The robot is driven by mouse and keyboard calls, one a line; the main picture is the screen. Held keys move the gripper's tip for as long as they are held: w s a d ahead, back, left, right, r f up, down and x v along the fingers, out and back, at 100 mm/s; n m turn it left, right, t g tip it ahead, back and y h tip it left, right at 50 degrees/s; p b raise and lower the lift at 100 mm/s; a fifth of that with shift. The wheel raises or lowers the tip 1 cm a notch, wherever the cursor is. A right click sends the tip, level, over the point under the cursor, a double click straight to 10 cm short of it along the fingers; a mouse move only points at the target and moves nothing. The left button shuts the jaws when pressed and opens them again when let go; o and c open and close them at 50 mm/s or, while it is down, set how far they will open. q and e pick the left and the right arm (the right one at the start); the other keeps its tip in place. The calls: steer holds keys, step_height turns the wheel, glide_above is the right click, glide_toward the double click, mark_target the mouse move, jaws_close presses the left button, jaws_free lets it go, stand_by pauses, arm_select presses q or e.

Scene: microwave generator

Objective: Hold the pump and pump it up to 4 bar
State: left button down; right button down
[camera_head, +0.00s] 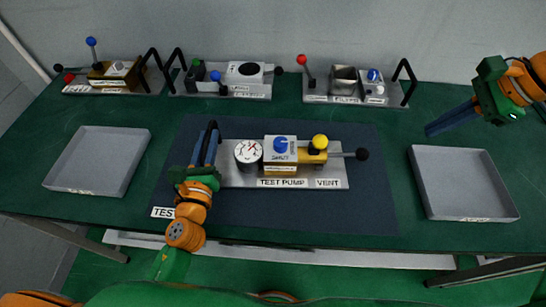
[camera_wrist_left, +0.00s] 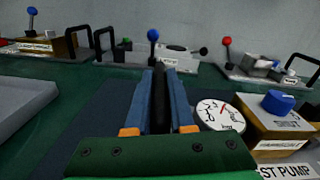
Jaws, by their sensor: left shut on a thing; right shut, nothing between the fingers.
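The test pump sits on a grey plate (camera_head: 238,179) labelled TEST PUMP and VENT. It carries a white round gauge (camera_head: 248,154) with a red needle, also seen in the left wrist view (camera_wrist_left: 221,115); its numbers are too small to read. Right of the gauge is a brass and white block (camera_head: 281,169) with a blue knob (camera_head: 281,145). A yellow knob (camera_head: 320,141) and a black-ended lever (camera_head: 362,154) are further right. My left gripper (camera_head: 209,142) is shut on the black pump handle (camera_wrist_left: 160,95), left of the gauge. My right gripper (camera_head: 430,130) is shut and empty at the far right.
Empty grey trays stand at left (camera_head: 97,160) and right (camera_head: 465,185). Three other devices line the back: left (camera_head: 112,78), middle (camera_head: 222,80) and right (camera_head: 352,85). The dark mat (camera_head: 300,213) is clear in front of the pump plate.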

arm_select(q)
steer(key=shift+f, duration=0.1)
steer(key=c, duration=0.8)
jaws_free()
steer(key=shift+c, duration=0.2)
steer(key=shift+o, duration=0.7)
steer(key=shift+w, duration=0.15)
arm_select(e)
steer(key=shift+d+r, duration=0.1)
steer(key=shift+r, duration=0.2)
